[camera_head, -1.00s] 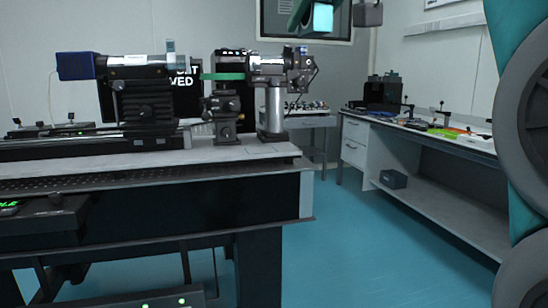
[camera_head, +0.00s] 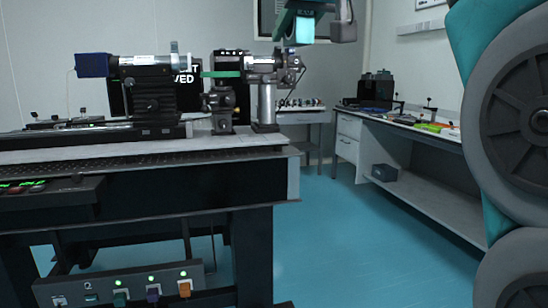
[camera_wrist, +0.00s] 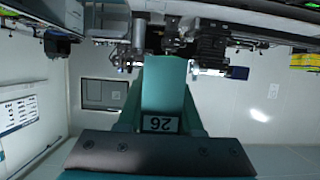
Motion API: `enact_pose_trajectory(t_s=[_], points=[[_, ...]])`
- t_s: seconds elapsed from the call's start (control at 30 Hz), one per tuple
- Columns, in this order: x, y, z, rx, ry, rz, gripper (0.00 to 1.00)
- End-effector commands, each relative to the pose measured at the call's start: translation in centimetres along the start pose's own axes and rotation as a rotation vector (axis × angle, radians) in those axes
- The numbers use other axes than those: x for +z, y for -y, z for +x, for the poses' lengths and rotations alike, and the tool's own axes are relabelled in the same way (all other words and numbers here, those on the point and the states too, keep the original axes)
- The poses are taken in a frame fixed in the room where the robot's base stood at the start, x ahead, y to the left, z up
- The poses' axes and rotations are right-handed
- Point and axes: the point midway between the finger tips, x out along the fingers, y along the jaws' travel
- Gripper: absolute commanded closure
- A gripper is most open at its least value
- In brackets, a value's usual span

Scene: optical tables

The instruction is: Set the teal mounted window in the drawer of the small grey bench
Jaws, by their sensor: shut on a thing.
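My gripper (camera_wrist: 163,108) is shut on a light teal block, which I take to be the teal mounted window (camera_wrist: 165,80), in the wrist view. A label reading 26 sits at its near end, between the teal fingers. In the head view my gripper (camera_head: 303,10) hangs at the top, with the teal piece (camera_head: 305,29) under it, in mid-air. The small grey bench (camera_head: 303,118) stands at the back, beyond the optical table, with several small items on top. I cannot tell whether its drawer is open; the optical table's equipment partly hides the bench.
A large optical table (camera_head: 292,178) with lasers and mounts fills the left. A long bench (camera_head: 432,138) with white drawers (camera_head: 347,137), a dark box (camera_head: 384,173) on its lower shelf and small parts on top runs along the right. The blue floor (camera_head: 345,240) between them is clear.

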Motion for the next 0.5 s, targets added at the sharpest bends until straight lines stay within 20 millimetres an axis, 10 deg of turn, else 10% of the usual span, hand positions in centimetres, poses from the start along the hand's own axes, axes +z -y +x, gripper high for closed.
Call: enact_pose_trajectory(t_s=[0.5], points=[[4.8, 5.1, 11.9, -0.053, 0.011, -0.024, 1.0]])
